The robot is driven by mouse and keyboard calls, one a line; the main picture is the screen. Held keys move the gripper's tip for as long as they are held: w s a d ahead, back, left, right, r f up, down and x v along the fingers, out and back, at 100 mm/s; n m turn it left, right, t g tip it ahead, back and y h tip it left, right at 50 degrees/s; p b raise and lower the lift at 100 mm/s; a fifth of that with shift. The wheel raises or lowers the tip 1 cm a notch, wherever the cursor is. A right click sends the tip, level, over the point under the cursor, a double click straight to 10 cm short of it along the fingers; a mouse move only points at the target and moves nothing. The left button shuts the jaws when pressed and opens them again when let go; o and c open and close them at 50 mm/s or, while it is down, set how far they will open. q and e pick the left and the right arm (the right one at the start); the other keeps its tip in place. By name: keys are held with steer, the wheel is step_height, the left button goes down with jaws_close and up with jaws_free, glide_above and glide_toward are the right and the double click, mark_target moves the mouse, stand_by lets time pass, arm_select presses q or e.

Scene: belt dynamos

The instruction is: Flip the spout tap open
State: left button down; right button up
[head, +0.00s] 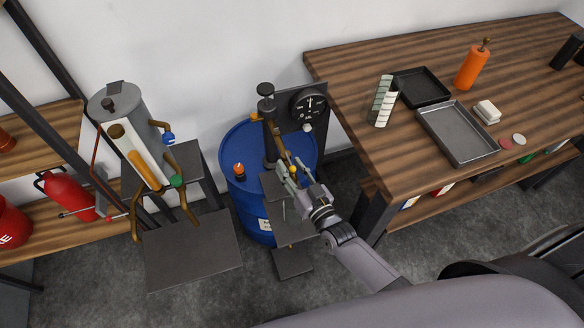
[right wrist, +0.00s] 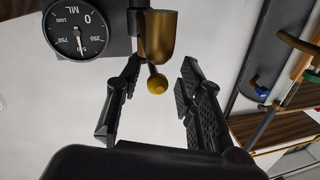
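The spout tap is a brass spout (head: 277,143) in front of a round black gauge (head: 309,104) above a blue drum. In the head view my right gripper (head: 291,174) reaches up from the lower right to the spout and partly hides the lever. My left gripper is out of view.
The blue drum (head: 239,200) carries an orange-topped cap. A dark stand (head: 293,222) is beside it. On the left is a grey tank (head: 122,101) with blue and green tap handles. The wooden table (head: 350,70) with trays and an orange bottle (head: 472,68) is on the right.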

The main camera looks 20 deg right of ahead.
steer(key=shift+s+d, duration=0.1)
steer(key=shift+s, duration=0.1)
steer(key=v, duration=1.1)
steer(key=shift+s, duration=0.3)
steer(key=shift+d+f, duration=0.1)
